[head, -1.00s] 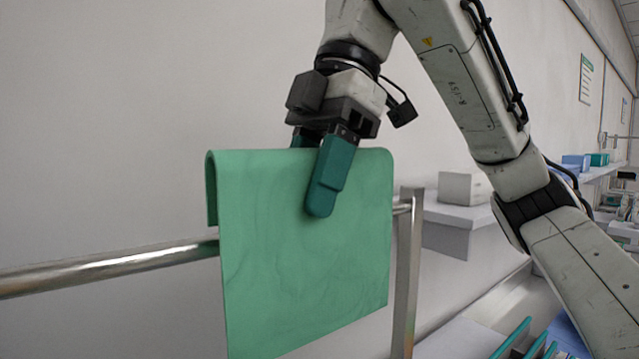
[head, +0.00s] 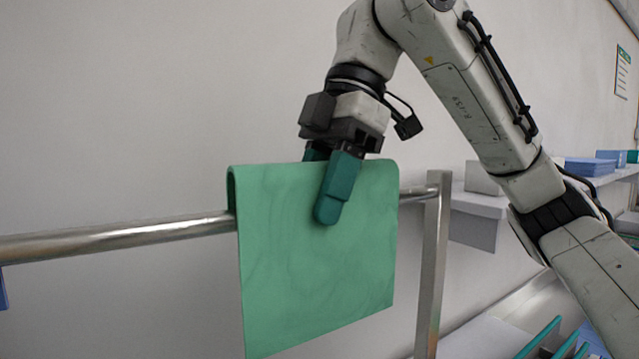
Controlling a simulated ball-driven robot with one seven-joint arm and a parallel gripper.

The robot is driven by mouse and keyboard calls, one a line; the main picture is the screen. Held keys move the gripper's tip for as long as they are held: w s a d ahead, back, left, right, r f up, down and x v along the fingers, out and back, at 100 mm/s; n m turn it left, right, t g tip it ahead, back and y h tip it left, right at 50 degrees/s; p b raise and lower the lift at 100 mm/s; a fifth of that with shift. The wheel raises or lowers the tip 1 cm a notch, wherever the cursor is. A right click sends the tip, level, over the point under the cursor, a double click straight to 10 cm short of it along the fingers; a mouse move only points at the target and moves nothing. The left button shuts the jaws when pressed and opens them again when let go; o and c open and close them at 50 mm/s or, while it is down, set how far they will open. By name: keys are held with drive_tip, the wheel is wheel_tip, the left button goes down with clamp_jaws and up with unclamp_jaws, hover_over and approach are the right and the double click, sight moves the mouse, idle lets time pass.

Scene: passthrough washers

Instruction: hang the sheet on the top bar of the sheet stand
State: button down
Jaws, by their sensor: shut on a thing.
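The green sheet (head: 300,270) is folded over at its top edge and hangs down in front of the top bar (head: 120,238) of the sheet stand. Its fold is a little above the bar's line, and the bar passes behind the front flap. A short back flap shows at the left edge of the fold. Whether the sheet rests on the bar cannot be told. My gripper (head: 330,188) is shut on the sheet's top fold from above, with one teal finger on the front face and the other mostly hidden behind the sheet.
The stand's right post (head: 432,270) is close to the sheet's right edge. A wall shelf (head: 475,205) with a pale box and blue stacks (head: 590,166) is behind on the right. Teal rods (head: 545,338) are at the lower right. The bar's left length is bare.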

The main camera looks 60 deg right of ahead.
drive_tip(key=shift+f+b, duration=0.7)
drive_tip(key=shift+f, duration=0.85)
drive_tip(key=shift+c, duration=2.4)
unclamp_jaws()
drive_tip(key=v, duration=1)
drive_tip(key=shift+d+r, duration=0.2)
drive_tip(key=shift+r, duration=0.1)
drive_tip(key=shift+s, duration=0.1)
